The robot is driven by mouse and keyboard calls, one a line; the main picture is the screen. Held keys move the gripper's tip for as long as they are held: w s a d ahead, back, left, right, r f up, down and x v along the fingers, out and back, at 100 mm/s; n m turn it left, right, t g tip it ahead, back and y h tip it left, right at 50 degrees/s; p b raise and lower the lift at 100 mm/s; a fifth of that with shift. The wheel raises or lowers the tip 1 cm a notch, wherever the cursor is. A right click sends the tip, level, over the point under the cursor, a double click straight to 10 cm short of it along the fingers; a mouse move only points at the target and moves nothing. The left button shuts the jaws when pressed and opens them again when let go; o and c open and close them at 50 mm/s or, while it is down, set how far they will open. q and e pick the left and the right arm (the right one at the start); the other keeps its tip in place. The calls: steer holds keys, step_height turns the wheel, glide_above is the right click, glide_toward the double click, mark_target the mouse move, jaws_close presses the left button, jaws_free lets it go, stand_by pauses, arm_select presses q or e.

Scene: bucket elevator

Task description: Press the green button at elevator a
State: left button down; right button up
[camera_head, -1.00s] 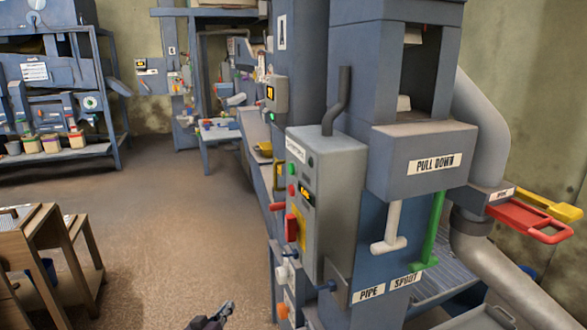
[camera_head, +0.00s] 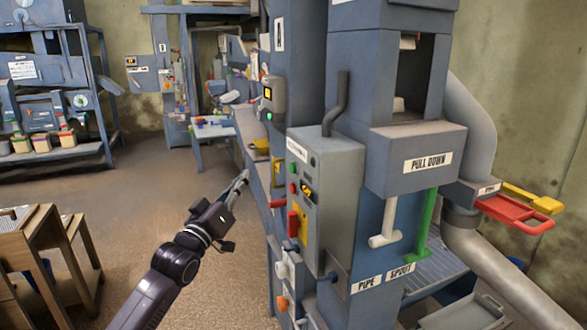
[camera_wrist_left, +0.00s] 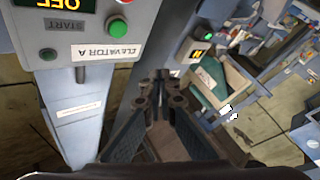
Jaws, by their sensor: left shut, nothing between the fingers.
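The grey control box (camera_head: 335,195) of elevator A stands right of centre in the head view. Its green button (camera_head: 293,169) is small there, under a white label and above a red button. In the left wrist view, the picture is turned over: the green button (camera_wrist_left: 119,27) sits beside the ELEVATOR A label (camera_wrist_left: 107,51) at the upper left. My left gripper (camera_head: 243,176) is shut and empty, in the air left of the box and apart from it. Its fingertips (camera_wrist_left: 160,82) show in the wrist view, right of and below the green button. My right gripper is not in view.
A red button (camera_wrist_left: 121,2) and an OFF display (camera_wrist_left: 66,3) are close to the green one. A red switch (camera_head: 293,223) is lower on the box. A wooden cart (camera_head: 40,240) stands at the left. The floor (camera_head: 150,190) between is clear.

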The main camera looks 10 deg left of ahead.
mark_target(293, 168)
arm_select(q)
steer(key=shift+d+r, duration=0.1)
steer(key=shift+r, duration=0.15)
steer(key=w+d+b, duration=0.1)
steer(key=w+d, duration=0.4)
steer(key=d, duration=0.2)
steer(key=shift+d, duration=0.15)
stand_by(0.3)
steer(key=shift+d, duration=0.1)
stand_by(1.3)
steer(key=shift+w+d, duration=0.2)
steer(key=shift+d, duration=0.05)
